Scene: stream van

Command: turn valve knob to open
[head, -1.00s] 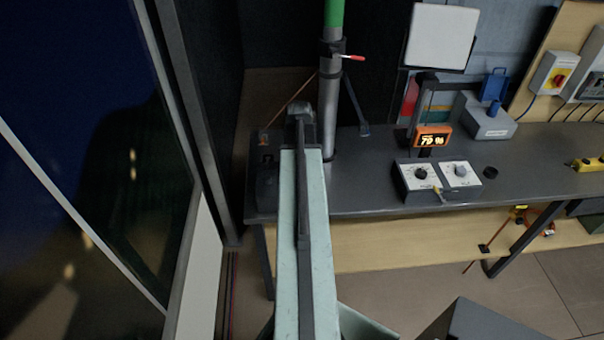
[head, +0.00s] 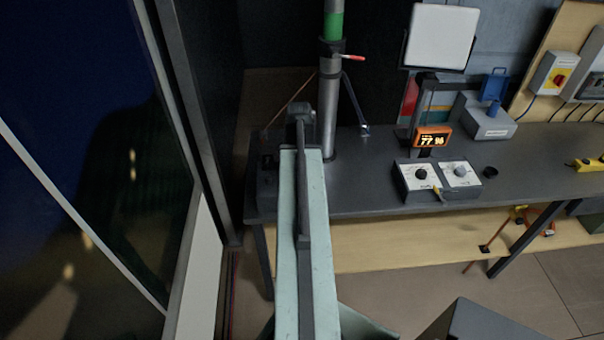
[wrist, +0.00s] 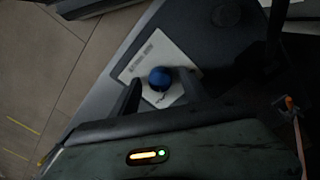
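A round blue knob (wrist: 160,78), which I take to be the valve knob, stands on a white labelled plate (wrist: 150,58) in the wrist view. My gripper (wrist: 160,84) has one dark finger on each side of the knob. Pale plate shows between the knob and the fingers, so the gripper looks open around it, not clamped. The lettering on the plate is too small to read. In the head view my arm hides the knob and my gripper. A dark box (head: 266,190) shows to the left of my arm on the bench.
A grey mast (head: 327,105) with a green section stands just right of my arm. An orange display (head: 432,138) reads about 77. A two-dial box (head: 438,193) sits on the dark bench (head: 375,180). A glass panel is at left.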

